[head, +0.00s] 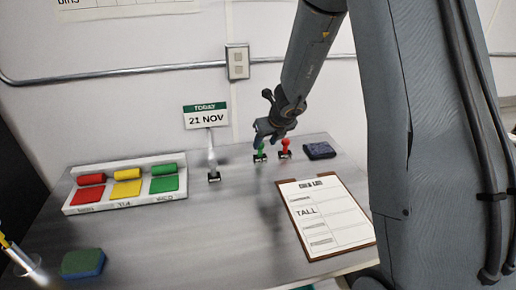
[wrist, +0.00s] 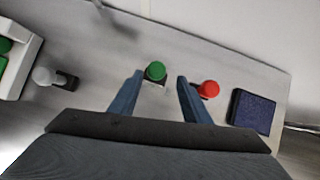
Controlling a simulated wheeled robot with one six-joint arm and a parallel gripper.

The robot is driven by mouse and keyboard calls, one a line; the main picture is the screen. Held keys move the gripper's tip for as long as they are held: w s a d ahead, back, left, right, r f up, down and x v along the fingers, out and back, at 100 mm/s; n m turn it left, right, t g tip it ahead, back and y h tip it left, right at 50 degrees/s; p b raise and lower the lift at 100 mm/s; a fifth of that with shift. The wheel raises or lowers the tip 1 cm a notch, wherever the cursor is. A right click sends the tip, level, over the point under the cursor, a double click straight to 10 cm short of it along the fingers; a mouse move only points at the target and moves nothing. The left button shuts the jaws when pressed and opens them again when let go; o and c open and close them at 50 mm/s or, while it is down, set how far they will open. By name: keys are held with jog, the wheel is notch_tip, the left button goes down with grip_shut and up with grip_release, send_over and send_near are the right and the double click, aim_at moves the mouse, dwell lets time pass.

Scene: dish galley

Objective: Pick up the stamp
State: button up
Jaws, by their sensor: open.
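Three stamps stand upright on the grey table. The green-handled stamp (head: 260,154) is right under my gripper (head: 267,137). In the wrist view the green knob (wrist: 156,70) shows between the tips of my open gripper (wrist: 160,79), with a gap on each side. The red-handled stamp (head: 285,149) stands just to its right; its knob (wrist: 209,89) is outside the right finger in the wrist view. The pale grey-handled stamp (head: 213,168) stands further left, and also shows in the wrist view (wrist: 43,76).
A dark blue pad (head: 319,150) lies right of the stamps. A clipboard (head: 283,202) with a sheet reading "TALL" lies in front. A white tray (head: 75,207) with red, yellow and green blocks is left. A blue-green sponge (head: 83,263) lies front left. A "21 NOV" sign (head: 206,118) is behind.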

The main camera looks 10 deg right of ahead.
aim_at(262, 145)
jog(key=shift+a+b+x, duration=0.1)
jog(key=shift+b+x, duration=0.1)
jog(key=shift+x, duration=0.6)
jog(key=shift+a+b+x, duration=0.15)
jog(key=shift+b+x, duration=0.05)
jog(key=shift+x, duration=0.55)
jog(key=x, duration=0.4)
jog(key=shift+w+a, duration=0.25)
jog(key=shift+w, duration=0.35)
jog(key=c, duration=1)
